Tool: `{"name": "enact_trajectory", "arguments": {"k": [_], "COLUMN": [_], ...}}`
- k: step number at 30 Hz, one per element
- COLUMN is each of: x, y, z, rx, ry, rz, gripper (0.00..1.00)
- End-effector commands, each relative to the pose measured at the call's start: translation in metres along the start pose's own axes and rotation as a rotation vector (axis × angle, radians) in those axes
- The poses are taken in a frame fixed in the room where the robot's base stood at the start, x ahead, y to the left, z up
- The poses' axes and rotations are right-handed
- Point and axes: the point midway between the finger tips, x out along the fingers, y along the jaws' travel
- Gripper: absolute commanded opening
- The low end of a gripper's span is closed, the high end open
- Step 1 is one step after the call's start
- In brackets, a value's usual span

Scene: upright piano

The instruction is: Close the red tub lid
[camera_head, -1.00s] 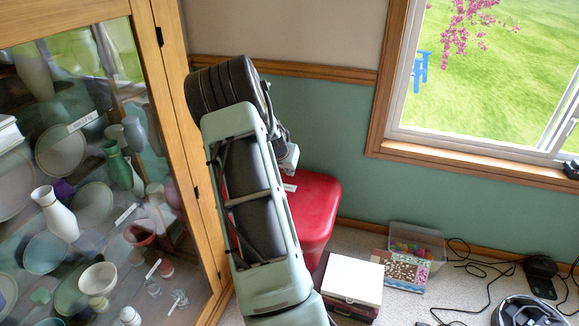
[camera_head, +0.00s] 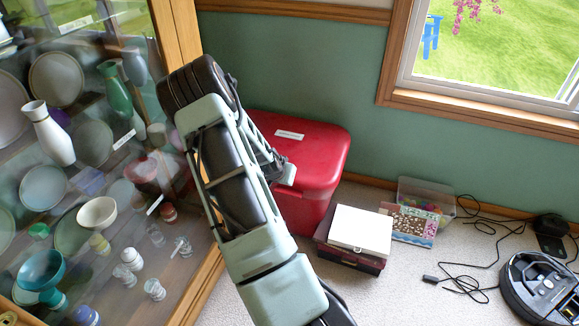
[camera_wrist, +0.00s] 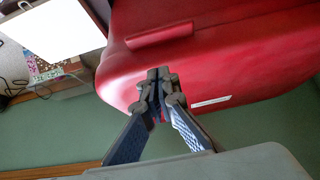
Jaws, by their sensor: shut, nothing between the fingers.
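The red tub (camera_head: 307,213) stands on the floor against the green wall. Its red lid (camera_head: 322,142) appears to lie flat across the top, with a white label on it; the left rim is hidden behind my arm. My gripper (camera_head: 287,173) is at the tub's near side, partly hidden by my own arm. In the wrist view my gripper (camera_wrist: 157,76) is shut and empty, with its tips in front of the red lid (camera_wrist: 230,50). I cannot tell whether the tips touch it. The label (camera_wrist: 211,102) shows beside the fingers.
A glass-fronted cabinet (camera_head: 190,30) with vases and plates stands close on the left. A white-topped box (camera_head: 360,230), a clear bin (camera_head: 428,192), cables and a round robot vacuum (camera_head: 540,288) lie to the right. Carpet in front of the boxes is free.

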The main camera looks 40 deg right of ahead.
Motion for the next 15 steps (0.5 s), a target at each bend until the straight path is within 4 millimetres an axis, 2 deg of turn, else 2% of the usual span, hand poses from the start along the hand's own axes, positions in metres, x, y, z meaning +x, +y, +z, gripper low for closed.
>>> {"name": "enact_trajectory", "arguments": {"k": [1,5,15], "x": [0.013,0.032,0.069], "y": [0.000,0.000,0.000], "z": [0.016,0.035,0.062], "rx": [-0.007,-0.007,0.001], "ry": [0.020,0.080,0.080], "rz": [0.002,0.002,-0.001], "gripper": [0.00,0.00,0.00]}}
